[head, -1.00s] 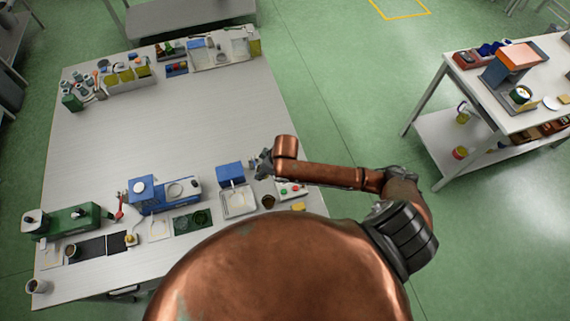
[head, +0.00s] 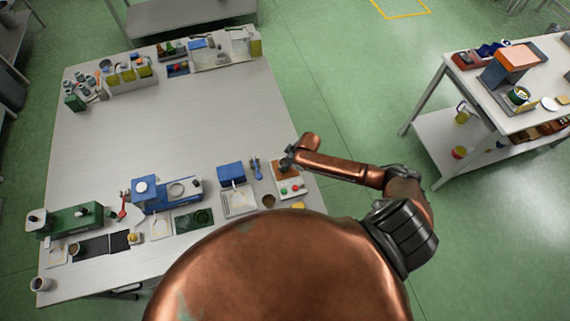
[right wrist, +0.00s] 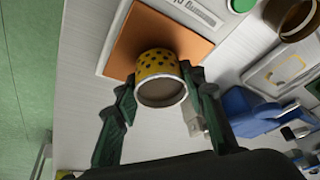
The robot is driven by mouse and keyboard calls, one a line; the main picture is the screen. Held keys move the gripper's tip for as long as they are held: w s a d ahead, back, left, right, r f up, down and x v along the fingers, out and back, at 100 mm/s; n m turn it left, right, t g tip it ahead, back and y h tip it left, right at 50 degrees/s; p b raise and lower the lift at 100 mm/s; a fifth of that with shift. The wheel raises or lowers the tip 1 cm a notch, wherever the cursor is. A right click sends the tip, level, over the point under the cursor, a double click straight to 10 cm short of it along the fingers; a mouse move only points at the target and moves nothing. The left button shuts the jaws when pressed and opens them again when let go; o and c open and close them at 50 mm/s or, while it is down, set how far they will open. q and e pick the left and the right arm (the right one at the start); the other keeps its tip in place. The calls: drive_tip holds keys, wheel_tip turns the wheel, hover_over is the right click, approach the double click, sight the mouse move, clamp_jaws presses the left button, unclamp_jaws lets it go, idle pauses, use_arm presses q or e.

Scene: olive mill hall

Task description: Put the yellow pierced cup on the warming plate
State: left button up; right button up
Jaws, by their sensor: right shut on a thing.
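The yellow pierced cup (right wrist: 157,65), yellow with dark holes, is between the fingers of my right gripper (right wrist: 160,80), which is shut on it. In the right wrist view its open rim faces the camera. The warming plate has an orange-brown top (right wrist: 135,32) in a pale casing, and the cup overlaps that top in the picture. I cannot tell whether they touch. In the head view my right gripper (head: 287,161) is at the warming plate (head: 291,189), which shows red and green buttons. The cup cannot be made out there. My left gripper is not in view.
A brown cup (head: 268,201) stands just left of the warming plate. The table's right edge is close to the plate. The table's middle (head: 170,130) is clear.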

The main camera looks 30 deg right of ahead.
drive_tip(key=shift+f, duration=0.3)
drive_tip(key=shift+f, duration=0.1)
drive_tip(key=o, duration=1.2)
drive_tip(key=shift+o, duration=0.2)
drive_tip(key=v, duration=1.2)
